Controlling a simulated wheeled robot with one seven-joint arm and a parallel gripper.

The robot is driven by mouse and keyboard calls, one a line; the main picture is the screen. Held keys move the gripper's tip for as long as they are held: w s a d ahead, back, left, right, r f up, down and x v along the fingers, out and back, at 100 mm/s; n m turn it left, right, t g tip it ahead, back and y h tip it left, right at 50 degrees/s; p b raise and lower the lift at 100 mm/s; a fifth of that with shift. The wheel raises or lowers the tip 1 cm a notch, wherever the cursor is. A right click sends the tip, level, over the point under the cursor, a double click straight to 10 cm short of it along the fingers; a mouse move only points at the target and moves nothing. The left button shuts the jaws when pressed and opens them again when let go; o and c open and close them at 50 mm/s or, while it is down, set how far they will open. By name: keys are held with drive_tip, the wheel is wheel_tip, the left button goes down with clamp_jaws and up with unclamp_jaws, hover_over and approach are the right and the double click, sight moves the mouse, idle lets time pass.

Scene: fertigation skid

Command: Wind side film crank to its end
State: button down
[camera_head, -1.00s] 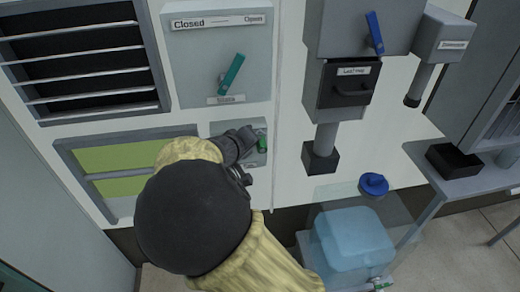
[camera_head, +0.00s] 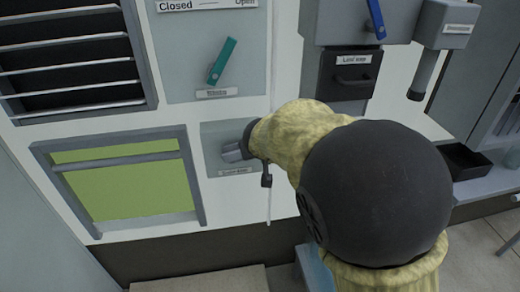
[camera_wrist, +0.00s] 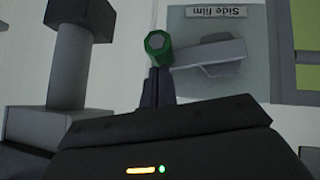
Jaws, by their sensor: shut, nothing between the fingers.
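The side film crank shows in the wrist view as a grey arm (camera_wrist: 210,53) with a green knob (camera_wrist: 158,43) at its left end, beside an upside-down "Side film" label (camera_wrist: 215,11). My gripper (camera_wrist: 159,78) is shut and empty, its dark fingertips right at the knob; whether they touch it I cannot tell. In the head view the crank arm (camera_head: 232,154) points right on its grey plate (camera_head: 215,136); my wrist hides the knob.
Above the crank are a teal lever (camera_head: 222,62) on a panel marked Closed and Open, and a louvre (camera_head: 70,60). A dark box with a handle (camera_head: 347,76) and a blue lever (camera_head: 376,18) are at upper right. A black tray (camera_head: 470,160) stands on a shelf at right.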

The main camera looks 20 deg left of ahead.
drive_tip(key=shift+w+d+f, duration=0.1)
drive_tip(key=shift+w+f, duration=0.05)
drive_tip(key=shift+f, duration=0.2)
drive_tip(key=shift+d+f+b, duration=0.1)
drive_tip(key=shift+f+b, duration=0.2)
drive_tip(key=shift+b, duration=0.45)
drive_tip(key=shift+d+f+b, duration=0.3)
drive_tip(key=shift+d+b, duration=0.05)
drive_tip(key=shift+b, duration=0.15)
drive_tip(key=shift+a, duration=0.1)
wheel_tip(320, 180, up, 4)
drive_tip(key=p, duration=0.2)
drive_tip(key=shift+w+p, duration=0.15)
drive_tip(key=shift+p, duration=0.2)
drive_tip(key=d+v, duration=0.1)
drive_tip(key=v, duration=0.9)
drive_tip(key=shift+w+d+r+b, duration=0.15)
drive_tip(key=shift+d+r+b, duration=0.05)
drive_tip(key=shift+d+b, duration=0.1)
